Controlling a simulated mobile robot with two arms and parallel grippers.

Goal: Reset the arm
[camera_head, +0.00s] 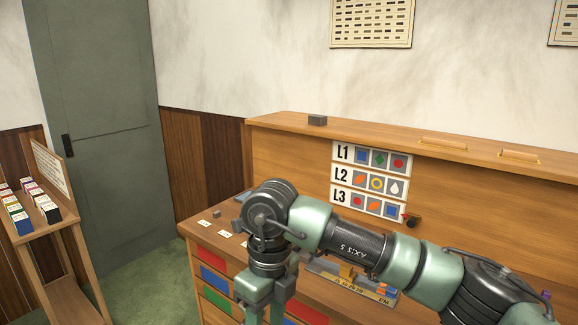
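My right arm (350,243) comes in from the lower right and reaches across the front of the wooden desk. Its wrist bends down at the desk's left part. My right gripper (265,312) points down there, over the desk's front. Two green prongs show with a narrow gap between them. Their lower ends are cut off by the bottom edge of the picture, so I cannot tell whether the gripper is open, shut or holding something. My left arm and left gripper are not in view.
The wooden desk (290,150) has coloured drawer fronts (212,258) and a sign panel (372,180) marked L1, L2, L3. A tray (384,293) with small blocks lies partly behind my arm. A shelf (45,235) with coloured boxes stands left. Green floor (150,285) lies between.

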